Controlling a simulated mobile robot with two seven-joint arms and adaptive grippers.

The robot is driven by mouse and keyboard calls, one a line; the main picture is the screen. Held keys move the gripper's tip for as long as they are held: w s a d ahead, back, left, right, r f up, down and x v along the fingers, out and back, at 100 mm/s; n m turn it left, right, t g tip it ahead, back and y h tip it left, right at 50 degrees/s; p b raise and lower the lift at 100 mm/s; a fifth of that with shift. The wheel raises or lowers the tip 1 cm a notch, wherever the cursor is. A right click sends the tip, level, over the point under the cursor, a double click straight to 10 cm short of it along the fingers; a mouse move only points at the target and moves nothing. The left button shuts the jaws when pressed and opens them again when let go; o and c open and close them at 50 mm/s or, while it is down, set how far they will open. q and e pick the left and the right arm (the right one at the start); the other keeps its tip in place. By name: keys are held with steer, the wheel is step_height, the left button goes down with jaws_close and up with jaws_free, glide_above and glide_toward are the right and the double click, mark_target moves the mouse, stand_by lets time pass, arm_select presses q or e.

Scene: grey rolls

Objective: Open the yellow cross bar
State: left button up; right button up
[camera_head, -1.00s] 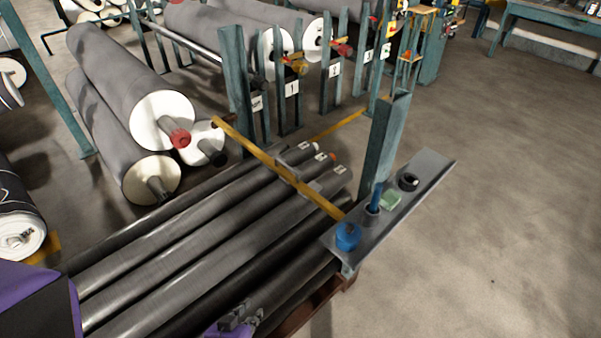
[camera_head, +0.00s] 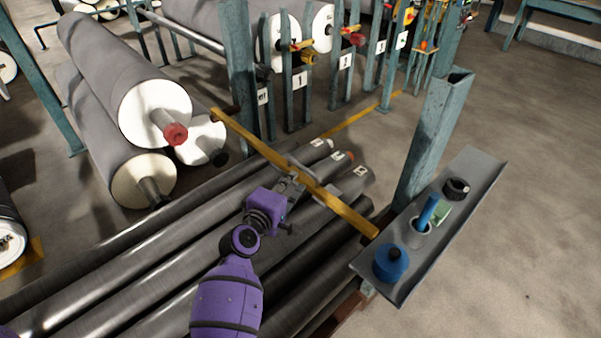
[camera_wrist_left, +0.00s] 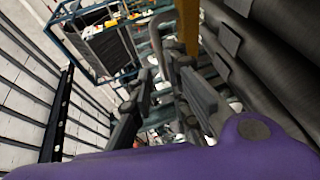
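The yellow cross bar (camera_head: 335,202) runs slantwise over the front ends of the dark rolls, from near the white-ended rolls to the metal shelf. A grey handle (camera_head: 303,170) is fixed near its middle. My left gripper (camera_head: 293,183) is close in front of this handle, over the rolls. In the left wrist view, its two dark fingers (camera_wrist_left: 163,88) stand apart with nothing clearly between them. The grey handle (camera_wrist_left: 158,40) and the yellow bar (camera_wrist_left: 188,25) show just beyond the fingertips. Whether the fingers touch the handle cannot be told. My right gripper is out of view.
Long dark rolls (camera_head: 165,245) lie below my left arm. A teal post (camera_head: 430,140) and a grey shelf (camera_head: 440,235) with a blue tape roll (camera_head: 390,262) stand by the bar's right end. Large grey rolls (camera_head: 125,75) are at left. Floor at right is clear.

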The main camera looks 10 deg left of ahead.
mark_target(301, 168)
arm_select(q)
steer(key=x, duration=0.7)
steer(key=shift+a+b, duration=0.1)
steer(key=shift+b, duration=0.2)
jaws_close()
